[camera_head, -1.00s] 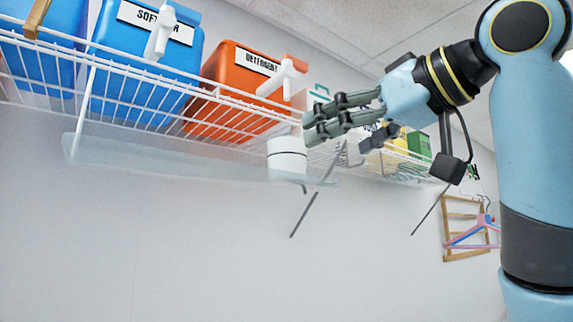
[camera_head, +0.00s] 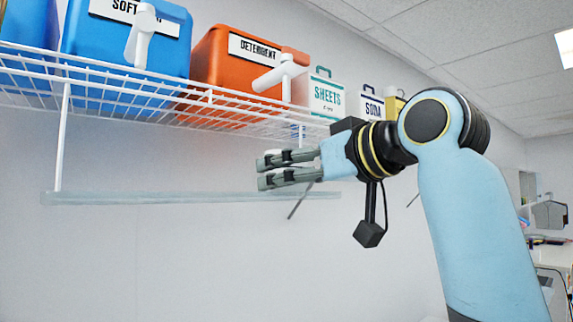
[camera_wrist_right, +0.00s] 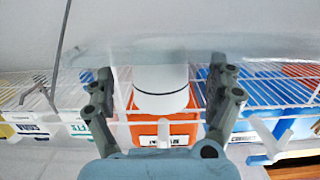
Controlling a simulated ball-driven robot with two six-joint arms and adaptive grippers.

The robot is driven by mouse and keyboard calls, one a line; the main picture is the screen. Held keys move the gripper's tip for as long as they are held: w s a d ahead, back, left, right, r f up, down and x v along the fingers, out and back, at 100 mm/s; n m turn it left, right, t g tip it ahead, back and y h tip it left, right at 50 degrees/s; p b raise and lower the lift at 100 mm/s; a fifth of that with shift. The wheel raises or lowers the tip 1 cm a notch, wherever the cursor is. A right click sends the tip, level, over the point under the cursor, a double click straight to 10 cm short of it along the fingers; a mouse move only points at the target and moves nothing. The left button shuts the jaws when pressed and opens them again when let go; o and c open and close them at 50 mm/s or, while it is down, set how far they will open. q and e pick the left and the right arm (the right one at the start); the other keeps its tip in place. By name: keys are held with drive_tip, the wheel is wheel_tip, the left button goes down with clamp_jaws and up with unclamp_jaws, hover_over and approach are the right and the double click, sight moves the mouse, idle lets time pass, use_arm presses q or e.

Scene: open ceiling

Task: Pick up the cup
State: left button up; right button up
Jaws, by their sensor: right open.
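The cup (camera_wrist_right: 161,78) is white with a thin dark band, and stands out in the middle of the right wrist view. It lies between the two spread fingers of my right gripper (camera_head: 265,172) in that picture; I cannot tell how deep it is between them. My right gripper is open, with its fingers pointing left at about the height of a clear shelf (camera_head: 150,198) in the head view. I cannot make out the cup in the head view. My left gripper is not in view.
A white wire shelf (camera_head: 62,150) hangs above the clear shelf. It carries a blue softener container (camera_head: 112,45), an orange detergent container (camera_head: 215,62), a sheets box (camera_head: 325,95) and a soda box (camera_head: 372,103).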

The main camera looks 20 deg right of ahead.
drive_tip(key=shift+w+a+f, duration=0.1)
drive_tip(key=shift+w+a, duration=0.2)
drive_tip(key=shift+w, duration=0.3)
drive_tip(key=shift+d, duration=0.15)
drive_tip(key=shift+c, duration=1.1)
drive_tip(key=c, duration=1.1)
